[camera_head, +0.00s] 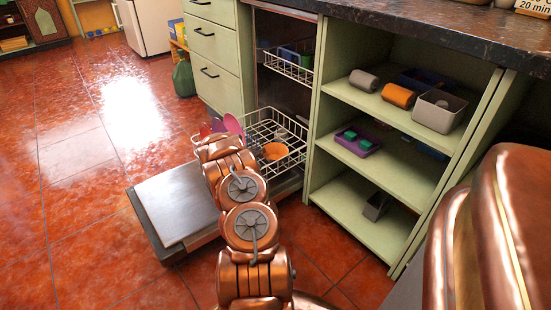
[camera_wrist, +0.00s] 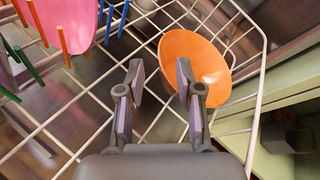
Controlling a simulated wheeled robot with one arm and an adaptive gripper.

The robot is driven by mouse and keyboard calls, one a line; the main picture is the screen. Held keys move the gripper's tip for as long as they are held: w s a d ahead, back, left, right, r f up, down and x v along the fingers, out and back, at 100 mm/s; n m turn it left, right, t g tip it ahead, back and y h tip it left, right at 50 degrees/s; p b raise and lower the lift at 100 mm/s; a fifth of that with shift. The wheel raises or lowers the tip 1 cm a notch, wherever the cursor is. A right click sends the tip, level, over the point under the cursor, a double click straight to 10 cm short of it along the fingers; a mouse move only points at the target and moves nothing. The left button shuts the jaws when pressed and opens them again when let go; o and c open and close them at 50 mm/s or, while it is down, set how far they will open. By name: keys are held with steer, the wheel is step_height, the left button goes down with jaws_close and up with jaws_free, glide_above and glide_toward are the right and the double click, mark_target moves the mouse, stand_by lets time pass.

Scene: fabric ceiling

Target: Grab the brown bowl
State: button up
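An orange-brown bowl (camera_head: 275,151) sits in the lower white wire rack (camera_head: 252,129) of an open dishwasher. In the wrist view the bowl (camera_wrist: 205,62) is tilted, with its wide face toward the camera, beyond and right of my gripper (camera_wrist: 160,78). My gripper is open, with nothing between its two fingers. The right finger overlaps the bowl's left edge in the picture; I cannot tell whether they touch. In the head view my arm reaches to the left part of the rack, and its links hide the fingers.
Pink dishes (camera_head: 233,126) stand at the rack's left; a pink one (camera_wrist: 68,18) is near coloured pegs. The dishwasher door (camera_head: 176,203) lies open below my arm. An upper rack (camera_head: 288,66) hangs above. Green open shelves (camera_head: 384,160) stand close on the right.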

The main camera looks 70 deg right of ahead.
mark_target(275, 155)
steer(key=x, duration=0.1)
steer(key=b+x, duration=0.2)
steer(key=x, duration=0.1)
steer(key=shift+s+a+f, duration=0.15)
steer(key=shift+s+f, duration=0.15)
steer(key=shift+d, duration=0.4)
steer(key=shift+c, duration=0.2)
jaws_close()
